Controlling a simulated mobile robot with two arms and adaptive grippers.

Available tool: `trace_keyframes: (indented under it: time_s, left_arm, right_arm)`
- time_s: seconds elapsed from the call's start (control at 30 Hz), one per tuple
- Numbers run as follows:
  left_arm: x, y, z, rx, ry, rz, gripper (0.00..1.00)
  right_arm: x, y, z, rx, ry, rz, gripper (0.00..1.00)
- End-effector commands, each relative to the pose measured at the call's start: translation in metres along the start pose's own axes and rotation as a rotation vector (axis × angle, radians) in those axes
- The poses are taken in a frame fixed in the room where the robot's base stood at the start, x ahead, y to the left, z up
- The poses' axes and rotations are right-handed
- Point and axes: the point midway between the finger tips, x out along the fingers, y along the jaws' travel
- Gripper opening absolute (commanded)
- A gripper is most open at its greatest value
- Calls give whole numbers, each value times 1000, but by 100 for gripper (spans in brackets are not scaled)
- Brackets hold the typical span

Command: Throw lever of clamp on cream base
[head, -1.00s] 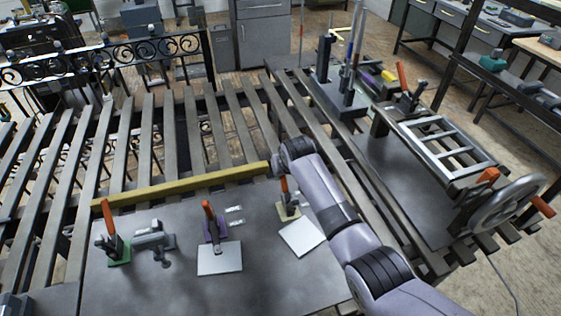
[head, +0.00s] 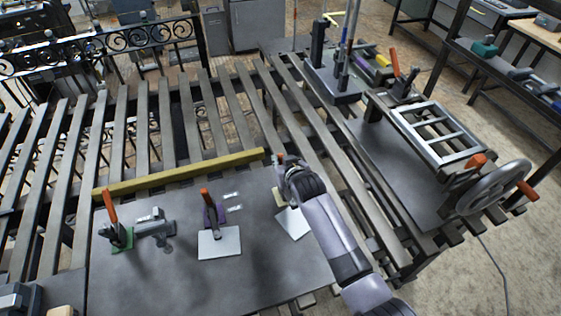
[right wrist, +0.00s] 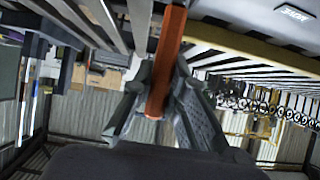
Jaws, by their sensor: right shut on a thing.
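The clamp on the cream base (head: 279,198) stands at the right of the grey table plate, beside a tilted white plate (head: 293,223). My right gripper (head: 281,161) is over this clamp and hides most of it in the head view. In the right wrist view, my right gripper (right wrist: 160,108) is shut on the orange lever handle (right wrist: 170,55), which lies between its two fingers. The lever's lower part and the clamp's jaw are hidden, so I cannot tell its exact angle. My left gripper is not in view.
Clamps on a purple base (head: 222,217) and a green base (head: 124,246) stand further left, with upright orange levers. A yellow bar (head: 180,174) runs behind them. A handwheel (head: 493,187) and a ladder-like frame (head: 437,134) are at the right.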

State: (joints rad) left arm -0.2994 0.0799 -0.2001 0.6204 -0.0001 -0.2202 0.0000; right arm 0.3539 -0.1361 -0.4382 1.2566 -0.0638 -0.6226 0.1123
Motion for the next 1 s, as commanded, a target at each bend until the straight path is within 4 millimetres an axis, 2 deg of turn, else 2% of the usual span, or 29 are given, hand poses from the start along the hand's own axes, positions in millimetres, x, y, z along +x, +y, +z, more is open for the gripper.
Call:
trace_keyframes:
  time_s: [0.27,0.3,0.6,1.0]
  left_arm:
    - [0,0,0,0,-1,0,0]
    - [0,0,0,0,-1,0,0]
    - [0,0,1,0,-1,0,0]
    - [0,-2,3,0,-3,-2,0]
  right_arm:
    - [0,0,0,-2,0,1,0]
    - [0,0,0,-1,0,1,16]
    - [0,0,0,0,-1,0,35]
    - [-6,0,0,0,-1,1,35]
